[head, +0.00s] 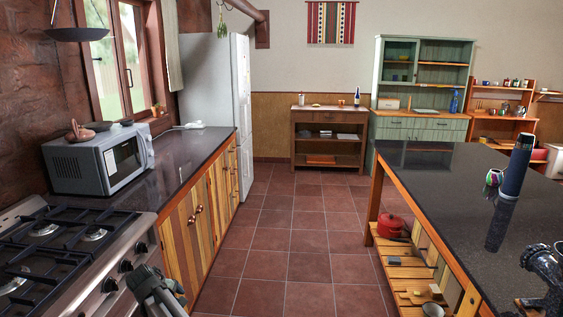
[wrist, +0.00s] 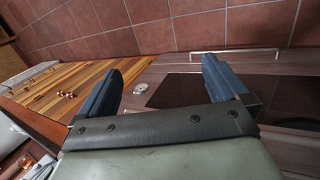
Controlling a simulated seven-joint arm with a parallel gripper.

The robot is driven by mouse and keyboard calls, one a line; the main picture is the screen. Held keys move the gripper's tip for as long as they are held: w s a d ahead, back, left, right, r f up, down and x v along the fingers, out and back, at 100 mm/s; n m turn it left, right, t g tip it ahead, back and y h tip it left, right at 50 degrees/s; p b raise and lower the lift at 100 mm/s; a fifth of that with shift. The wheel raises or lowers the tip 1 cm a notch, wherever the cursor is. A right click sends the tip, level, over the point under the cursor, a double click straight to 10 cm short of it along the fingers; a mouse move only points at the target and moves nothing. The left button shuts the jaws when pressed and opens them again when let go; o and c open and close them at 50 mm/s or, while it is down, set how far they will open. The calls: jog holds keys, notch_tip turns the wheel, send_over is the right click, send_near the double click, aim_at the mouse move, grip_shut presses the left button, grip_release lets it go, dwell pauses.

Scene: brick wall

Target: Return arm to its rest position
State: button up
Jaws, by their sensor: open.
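My gripper (head: 157,288) shows at the bottom of the head view, in front of the stove's knobs. In the wrist view my gripper (wrist: 163,70) is open, with its two dark blue fingers wide apart and nothing between them. Its fingers lie in front of the oven's dark door (wrist: 182,92), and I cannot tell the exact gap. Most of my arm is outside the head view.
A gas stove (head: 60,255) is at the lower left, beside a dark counter with a microwave (head: 100,158). Wooden cabinet doors (wrist: 75,88) adjoin the oven. A dark-topped island (head: 450,185) stands at right. The tiled floor (head: 285,235) between is clear.

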jog(key=d+f+m+g+h, duration=0.1)
jog(key=d+f+m+g, duration=0.25)
jog(key=d+f, duration=1.45)
jog(key=s+d+f+m+g, duration=0.15)
jog(key=s+d+f, duration=0.3)
jog(key=d, duration=0.45)
jog(key=s+d+f+m+g, duration=0.1)
jog(key=s+d+f+m, duration=0.3)
jog(key=d, duration=0.6)
jog(key=s+d+f+m+g, duration=0.3)
jog(key=s+d+f, duration=0.5)
jog(key=s+d, duration=0.45)
jog(key=s+d+f+m+g+y, duration=0.1)
jog(key=s+d+m, duration=0.1)
jog(key=s, duration=0.6)
jog(key=s+d+f+m+g, duration=0.1)
jog(key=s+d+f+m, duration=0.1)
jog(key=s+d, duration=0.3)
jog(key=s+m, duration=0.1)
jog(key=s, duration=0.2)
jog(key=shift+s+y, duration=0.2)
jog(key=shift+y, duration=0.2)
